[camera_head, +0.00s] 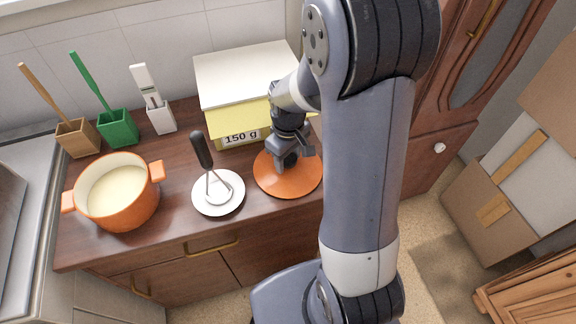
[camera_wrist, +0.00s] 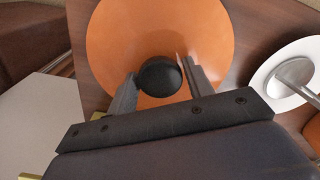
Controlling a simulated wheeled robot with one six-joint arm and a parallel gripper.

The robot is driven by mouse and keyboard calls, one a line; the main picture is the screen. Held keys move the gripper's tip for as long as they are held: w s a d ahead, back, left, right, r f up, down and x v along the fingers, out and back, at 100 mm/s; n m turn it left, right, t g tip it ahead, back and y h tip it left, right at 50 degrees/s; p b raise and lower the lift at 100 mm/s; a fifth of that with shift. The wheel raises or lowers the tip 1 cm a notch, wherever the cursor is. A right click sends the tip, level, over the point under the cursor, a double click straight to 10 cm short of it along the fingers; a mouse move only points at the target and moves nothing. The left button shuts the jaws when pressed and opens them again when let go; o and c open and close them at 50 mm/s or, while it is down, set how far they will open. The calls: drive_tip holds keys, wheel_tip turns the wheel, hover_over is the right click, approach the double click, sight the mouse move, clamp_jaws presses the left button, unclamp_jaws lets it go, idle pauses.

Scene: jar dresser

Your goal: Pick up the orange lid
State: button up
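The orange lid (camera_head: 288,182) lies flat on the wooden dresser top, right of the white saucer. It also fills the top middle of the wrist view (camera_wrist: 205,28), with its round black knob (camera_wrist: 160,77) at its centre. My gripper (camera_head: 287,160) is over the lid, pointing down at the knob. In the wrist view the two fingers (camera_wrist: 157,85) stand apart on either side of the knob, with a small gap visible on the right. In the head view my gripper partly hides the knob.
An orange pot (camera_head: 122,208) with pale contents stands at the left. A white saucer (camera_head: 232,200) with a black-handled utensil (camera_head: 202,152) is close to the lid's left. A yellow and white box (camera_head: 228,122) stands behind. Three utensil holders line the back left.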

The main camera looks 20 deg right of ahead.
drive_tip(key=c, duration=0.7)
